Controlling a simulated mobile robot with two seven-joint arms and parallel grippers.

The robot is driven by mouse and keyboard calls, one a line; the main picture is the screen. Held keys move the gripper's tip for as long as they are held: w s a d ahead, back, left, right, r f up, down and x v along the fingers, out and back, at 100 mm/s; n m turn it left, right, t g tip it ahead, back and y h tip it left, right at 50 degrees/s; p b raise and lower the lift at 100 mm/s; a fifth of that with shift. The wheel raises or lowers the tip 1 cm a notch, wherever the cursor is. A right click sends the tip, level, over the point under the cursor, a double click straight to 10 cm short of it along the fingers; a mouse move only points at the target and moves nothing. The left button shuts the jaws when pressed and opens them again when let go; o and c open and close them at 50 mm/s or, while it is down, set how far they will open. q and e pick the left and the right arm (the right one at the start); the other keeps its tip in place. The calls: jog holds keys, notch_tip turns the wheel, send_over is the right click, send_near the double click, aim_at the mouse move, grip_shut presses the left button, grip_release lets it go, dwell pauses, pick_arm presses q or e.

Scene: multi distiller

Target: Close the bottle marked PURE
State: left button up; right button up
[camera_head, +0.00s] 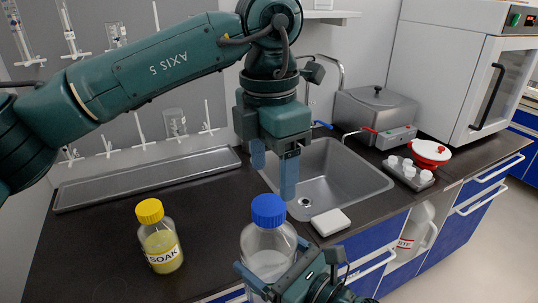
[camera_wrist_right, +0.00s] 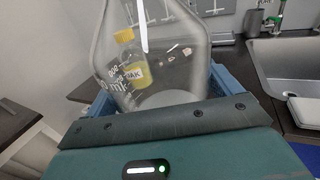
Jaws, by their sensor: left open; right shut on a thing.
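A clear bottle (camera_head: 267,246) with a blue cap (camera_head: 268,210) at its top stands upright at the counter's front edge. No PURE label can be read on it. My right gripper (camera_head: 292,279) is shut on this bottle. The right wrist view shows the clear bottle (camera_wrist_right: 150,60) with printed markings between the blue fingers; its cap is out of that picture. My left gripper (camera_head: 273,183) is open and empty, fingers pointing down, just above and beyond the blue cap in the head view. Whether the cap is fully screwed down cannot be told.
A yellow-capped bottle marked SOAK (camera_head: 161,240) stands on the dark counter to the left; it also shows in the right wrist view (camera_wrist_right: 132,60). The sink (camera_head: 345,180) lies behind, with a white block (camera_head: 330,222) at its front edge. A long metal tray (camera_head: 150,178) lies along the wall.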

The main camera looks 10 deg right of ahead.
aim_at(269, 204)
pick_arm(q)
jog(key=n, duration=0.4)
jog(key=shift+r+n, duration=0.25)
jog(key=shift+n, duration=0.05)
jog(key=n, duration=0.4)
jog(key=shift+s+a+r, duration=0.1)
jog(key=shift+r, duration=0.1)
jog(key=n, duration=0.4)
jog(key=shift+r, duration=0.2)
jog(key=n, duration=0.4)
jog(key=shift+a+r+n, duration=0.1)
jog(key=shift+r+n, duration=0.1)
jog(key=shift+n, duration=0.1)
jog(key=shift+f, duration=0.1)
jog(key=shift+f, duration=3.9)
jog(key=shift+c, duration=0.2)
